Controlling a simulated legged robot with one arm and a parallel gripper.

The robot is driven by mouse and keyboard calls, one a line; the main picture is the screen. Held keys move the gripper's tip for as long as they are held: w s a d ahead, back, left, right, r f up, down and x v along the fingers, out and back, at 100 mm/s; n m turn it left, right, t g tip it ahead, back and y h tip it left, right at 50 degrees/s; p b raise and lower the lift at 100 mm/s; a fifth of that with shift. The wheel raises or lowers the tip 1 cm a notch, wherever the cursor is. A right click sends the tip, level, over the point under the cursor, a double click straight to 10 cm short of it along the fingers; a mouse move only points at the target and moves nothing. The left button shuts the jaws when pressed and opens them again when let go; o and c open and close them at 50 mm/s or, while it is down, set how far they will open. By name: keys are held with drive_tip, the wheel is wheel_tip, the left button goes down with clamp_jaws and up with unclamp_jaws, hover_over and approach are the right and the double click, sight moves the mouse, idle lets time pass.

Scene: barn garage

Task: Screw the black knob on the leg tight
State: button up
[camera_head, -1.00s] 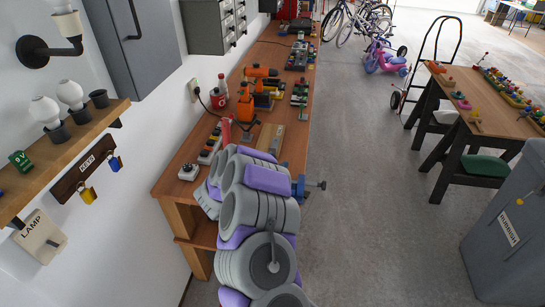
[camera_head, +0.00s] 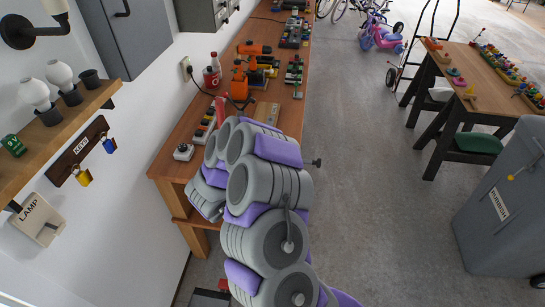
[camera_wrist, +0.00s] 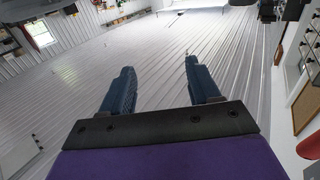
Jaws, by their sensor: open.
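My gripper (camera_wrist: 158,88) shows in the wrist view as two blue fingers spread apart with nothing between them. It points toward ribbed white panels, with no knob in front of it. In the head view my grey and purple arm rises in front of the workbench and my fingers cannot be made out. A small dark knob-like end (camera_head: 315,162) sticks out just right of my arm at the bench edge. I cannot tell whether it is the task's black knob. A wooden workbench leg (camera_head: 196,240) shows left of my arm. No black knob is clear on any leg.
A toy table (camera_head: 470,105) with black legs and a grey bin (camera_head: 505,200) stand at the right. The grey floor (camera_head: 365,210) between is clear.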

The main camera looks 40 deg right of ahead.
drive_tip(key=w+a+f+n+t+y+b, duration=0.2)
drive_tip(key=w+a+f+n+t+b, duration=0.2)
drive_tip(key=a+n+t, duration=0.1)
drive_tip(key=shift+a+f+t+y, duration=0.35)
drive_tip(key=shift+a+t, duration=0.25)
drive_tip(key=shift+t, duration=0.6)
drive_tip(key=shift+r+b, duration=0.1)
drive_tip(key=shift+b, duration=0.2)
drive_tip(key=shift+d, duration=0.1)
drive_tip(key=b+x, duration=0.7)
drive_tip(key=x, duration=1)
drive_tip(key=shift+w+d+r, duration=0.1)
drive_tip(key=shift+w+d, duration=0.05)
drive_tip(key=shift+w, duration=0.1)
